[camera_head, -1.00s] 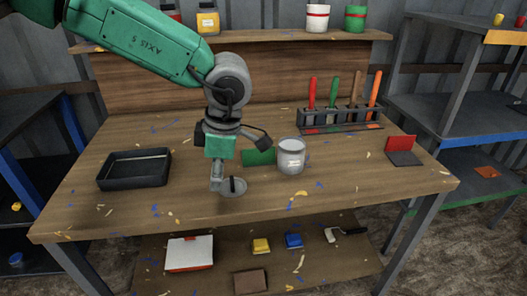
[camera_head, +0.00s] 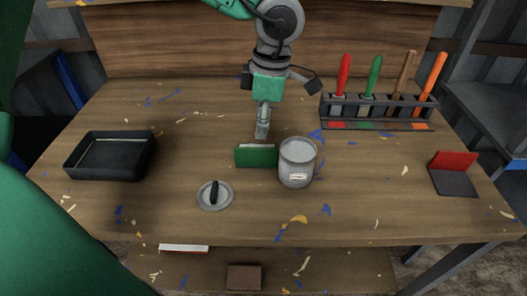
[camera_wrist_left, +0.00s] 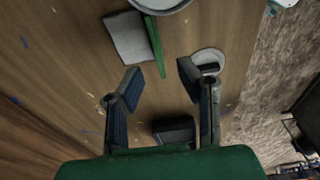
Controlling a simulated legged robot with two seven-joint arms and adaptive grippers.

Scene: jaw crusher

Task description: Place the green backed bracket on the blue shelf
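The green backed bracket (camera_head: 256,156) stands on the workbench (camera_head: 370,215), just left of the grey can (camera_head: 297,165). Its green upright faces me in the head view; its grey base plate shows in the left wrist view (camera_wrist_left: 128,38). My left gripper (camera_head: 262,134) is just behind the bracket in the head view, pointing down. The left wrist view shows its two fingers (camera_wrist_left: 160,85) spread apart with nothing between them, and the bracket ahead of them. A small part of a blue shelf surface (camera_head: 518,166) shows at the right edge. My right gripper is out of view.
A round lid (camera_head: 215,195) with a black knob lies front left of the bracket. A black tray (camera_head: 110,157) is at left. A tool rack (camera_head: 378,112) stands back right, and a red backed bracket (camera_head: 455,174) is at right. Bench between them is mostly clear.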

